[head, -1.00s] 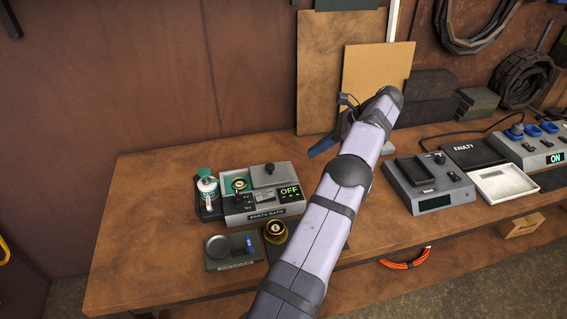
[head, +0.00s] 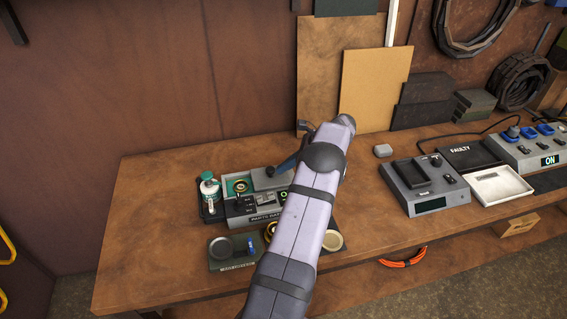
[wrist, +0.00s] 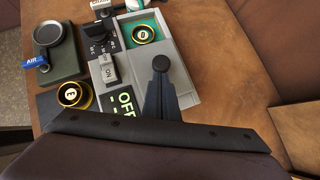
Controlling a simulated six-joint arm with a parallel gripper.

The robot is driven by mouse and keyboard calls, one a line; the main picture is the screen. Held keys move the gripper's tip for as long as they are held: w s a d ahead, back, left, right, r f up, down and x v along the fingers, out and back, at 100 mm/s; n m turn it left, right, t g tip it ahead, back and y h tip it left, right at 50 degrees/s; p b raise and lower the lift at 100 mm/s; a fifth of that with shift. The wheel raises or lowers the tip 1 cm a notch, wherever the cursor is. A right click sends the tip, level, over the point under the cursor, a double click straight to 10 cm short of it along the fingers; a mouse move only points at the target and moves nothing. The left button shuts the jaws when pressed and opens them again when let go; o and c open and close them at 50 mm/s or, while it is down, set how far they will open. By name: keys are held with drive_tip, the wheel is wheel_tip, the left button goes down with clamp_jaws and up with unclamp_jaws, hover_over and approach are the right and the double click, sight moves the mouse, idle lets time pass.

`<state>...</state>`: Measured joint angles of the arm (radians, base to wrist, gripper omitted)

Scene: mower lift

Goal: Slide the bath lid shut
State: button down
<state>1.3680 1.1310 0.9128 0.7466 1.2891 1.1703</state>
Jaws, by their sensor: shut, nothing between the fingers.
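The parts bath (head: 262,219) stands at the left of the bench. Its grey lid (head: 265,183) with a dark knob (wrist: 160,63) covers the right part of the basin. In the head view my gripper (head: 283,166) is just right of the knob. My arm hides the bath's right end there.
A bottle (head: 209,191) stands left of the bath. A dark tray with a round dish (head: 222,247) and another gold-ringed part (wrist: 74,94) lie in front. A grey device (head: 420,187) and white tray (head: 497,185) stand right.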

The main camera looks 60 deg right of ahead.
drive_tip(key=shift+w, duration=0.15)
drive_tip(key=shift+a, duration=0.1)
hover_over(257, 185)
drive_tip(key=w, duration=0.2)
drive_tip(key=shift+s+a, duration=0.15)
drive_tip(key=shift+s, duration=0.1)
idle(0.4)
drive_tip(key=shift+s, duration=0.1)
drive_tip(key=shift+s+d+r, duration=0.1)
drive_tip(key=shift+s+d, duration=0.1)
drive_tip(key=shift+s, duration=0.35)
drive_tip(key=s, duration=0.1)
drive_tip(key=s+d+r, duration=0.1)
drive_tip(key=s, duration=0.1)
drive_tip(key=shift+s+d+r, duration=0.15)
drive_tip(key=shift+s+d, duration=0.15)
drive_tip(key=shift+s, duration=0.05)
drive_tip(key=b+v, duration=0.2)
drive_tip(key=v, duration=0.6)
drive_tip(key=shift+r+b, duration=0.35)
